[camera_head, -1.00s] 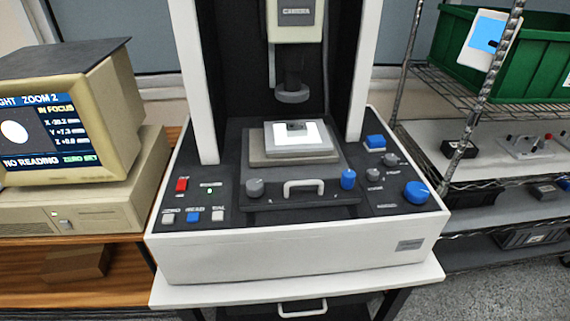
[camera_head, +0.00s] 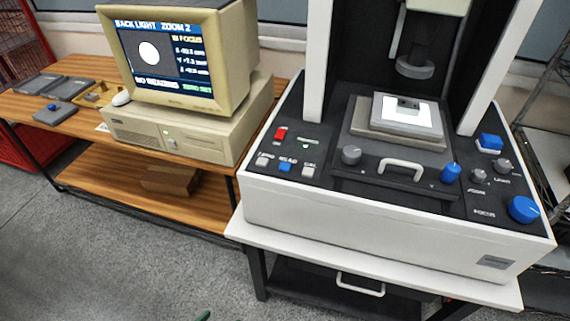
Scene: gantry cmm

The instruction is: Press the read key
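The measuring machine (camera_head: 400,225) has a white body with a dark sloped control panel. On the panel's left part is a row of small keys: a grey key (camera_head: 262,161), a blue key (camera_head: 286,167) whose small label seems to say READ, and another grey key (camera_head: 308,171). A red switch (camera_head: 281,133) sits above them. The monitor (camera_head: 160,55) shows a white disc, BACK LIGHT, ZOOM 2, IN FOCUS, NO READING and ZERO SET. Neither of my grippers is in view, and nothing covers the keys.
A stage (camera_head: 405,119) with a pale plate stands under the lens (camera_head: 415,68). Grey, blue and large blue (camera_head: 523,209) knobs and a handle (camera_head: 400,168) stick up from the panel. A wooden bench (camera_head: 75,125) with grey trays stands left. Open floor (camera_head: 110,265) lies front left.

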